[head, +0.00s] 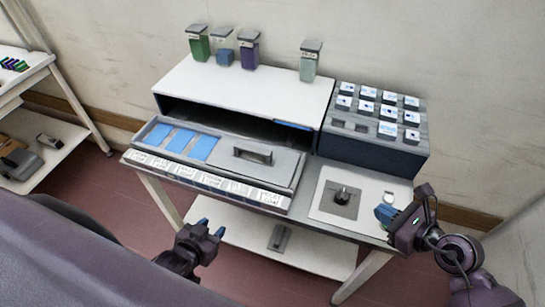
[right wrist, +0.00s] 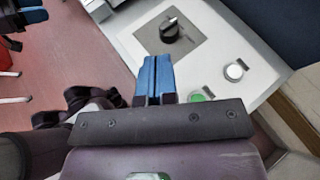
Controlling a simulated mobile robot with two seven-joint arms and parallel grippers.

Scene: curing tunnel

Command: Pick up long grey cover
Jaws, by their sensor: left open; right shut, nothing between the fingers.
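A long grey cover (head: 262,165) with a raised dark handle (head: 252,155) lies over the right part of the pulled-out tray (head: 147,132) in the head view. Blue panels (head: 184,140) show in the tray to the left of the cover. My left gripper (head: 211,228) is open and empty, in front of the table and below the tray's front edge. My right gripper (head: 386,213) is shut and empty near the table's right end, away from the cover. Its blue fingers also show pressed together in the right wrist view (right wrist: 156,72).
A white housing (head: 245,88) stands behind the tray, with several coloured containers on top. A block of labelled cubes (head: 370,147) stands right of it. A dark knob (head: 342,196) and a white button (right wrist: 233,71) are near my right gripper. A lower shelf (head: 315,256) lies beneath.

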